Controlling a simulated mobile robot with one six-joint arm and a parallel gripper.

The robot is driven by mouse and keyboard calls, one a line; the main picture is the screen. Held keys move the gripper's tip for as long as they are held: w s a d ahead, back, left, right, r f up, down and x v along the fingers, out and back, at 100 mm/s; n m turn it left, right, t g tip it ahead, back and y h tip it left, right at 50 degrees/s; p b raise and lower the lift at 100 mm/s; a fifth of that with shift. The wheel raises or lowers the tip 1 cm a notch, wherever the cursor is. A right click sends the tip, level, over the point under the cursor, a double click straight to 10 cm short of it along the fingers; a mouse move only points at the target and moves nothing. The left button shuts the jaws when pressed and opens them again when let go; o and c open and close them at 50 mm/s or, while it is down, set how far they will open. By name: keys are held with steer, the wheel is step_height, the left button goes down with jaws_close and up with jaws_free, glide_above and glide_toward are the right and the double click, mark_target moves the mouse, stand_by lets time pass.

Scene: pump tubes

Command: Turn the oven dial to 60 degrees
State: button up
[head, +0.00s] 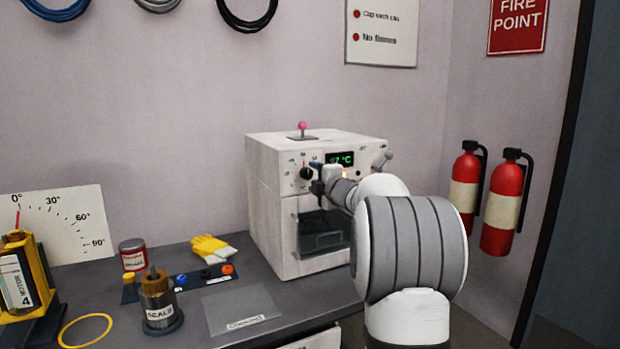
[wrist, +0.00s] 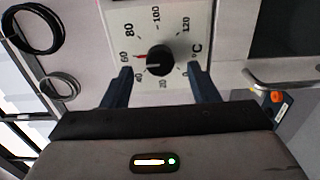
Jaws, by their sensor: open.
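The oven (head: 275,225) is a white box on the grey bench. Its black dial (head: 306,172) is on the upper left of the front panel. In the wrist view the dial (wrist: 160,60) is surrounded by a scale from 0 to 120 °C. A red mark lies at its left, by the 60. A pale line on the knob points roughly left, toward 40 to 60; its exact reading is unclear. My gripper (wrist: 160,71) is open, its fingers on either side of the dial, apart from it. In the head view my gripper (head: 318,183) is at the panel.
A green display (head: 340,158) is right of the dial, its first digit partly unclear. A lever (head: 382,160) sticks out at the panel's right. A pink-knobbed stick (head: 302,128) stands on top.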

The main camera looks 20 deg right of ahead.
steer(key=s, duration=0.4)
steer(key=shift+s, duration=0.15)
steer(key=s+a+f+m+g+p, duration=0.3)
steer(key=s+a+m+g+p, duration=0.1)
steer(key=s, duration=0.8)
steer(key=s+a+f+m+g+p, duration=0.3)
steer(key=s+a+m+g+p, duration=0.2)
steer(key=s+a+m, duration=0.3)
steer(key=s+a+f+m+g+p, duration=0.3)
steer(key=s+a+m+g+p, duration=0.2)
steer(key=s+a, duration=0.6)
steer(key=s+m+g, duration=0.1)
steer(key=s, duration=0.6)
steer(key=shift+s+a+f+h, duration=0.15)
steer(key=shift+s+f+h, duration=0.05)
steer(key=shift+f+h, duration=0.1)
